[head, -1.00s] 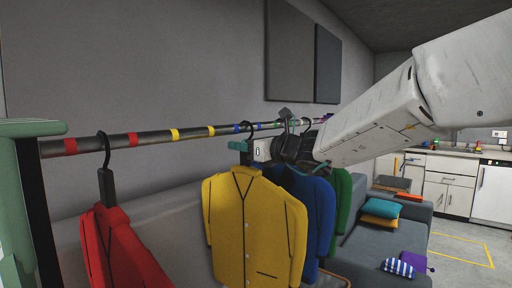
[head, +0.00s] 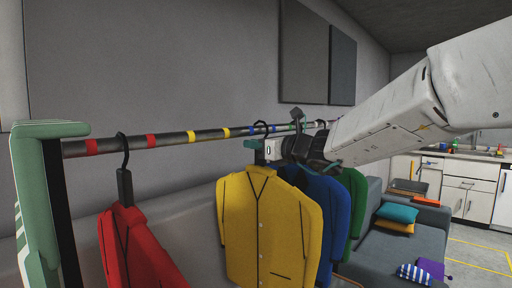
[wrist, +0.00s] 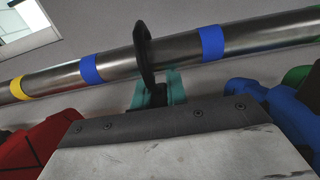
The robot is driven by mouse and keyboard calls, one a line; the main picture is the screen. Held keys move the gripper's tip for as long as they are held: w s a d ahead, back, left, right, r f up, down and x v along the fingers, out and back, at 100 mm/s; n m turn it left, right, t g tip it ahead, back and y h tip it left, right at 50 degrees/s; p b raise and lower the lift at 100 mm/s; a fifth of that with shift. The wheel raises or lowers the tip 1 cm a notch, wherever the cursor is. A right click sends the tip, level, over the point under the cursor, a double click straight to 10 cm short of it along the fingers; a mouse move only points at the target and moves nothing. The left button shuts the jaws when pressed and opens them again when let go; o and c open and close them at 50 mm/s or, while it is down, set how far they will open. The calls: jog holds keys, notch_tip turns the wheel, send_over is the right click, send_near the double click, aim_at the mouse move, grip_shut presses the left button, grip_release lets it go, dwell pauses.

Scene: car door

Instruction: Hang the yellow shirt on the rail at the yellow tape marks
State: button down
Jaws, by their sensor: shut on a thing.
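The yellow shirt (head: 262,235) hangs upright from its dark hanger, in front of the blue shirt. My gripper (head: 256,145) is shut on the hanger's neck, just below the rail. The hook (wrist: 144,45) crosses the rail (wrist: 265,32) between two blue marks in the wrist view; whether it bears on the rail, I cannot tell. The yellow tape marks (head: 208,134) are on the rail to the left of the hook. One yellow mark (wrist: 18,88) shows at the left of the wrist view. The shirt's body is hidden in the wrist view.
A red shirt (head: 135,250) hangs at the left, near the red marks and the green rail post (head: 40,200). A blue shirt (head: 330,210) and a green shirt (head: 356,200) hang close on the right. The rail at the yellow marks is bare. A grey sofa (head: 385,255) stands behind.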

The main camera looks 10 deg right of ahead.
jog(key=shift+f, duration=0.1)
dwell(0.3)
jog(key=shift+f, duration=0.15)
jog(key=c, duration=1.3)
grip_release()
jog(key=shift+f, duration=0.1)
jog(key=shift+s, duration=0.1)
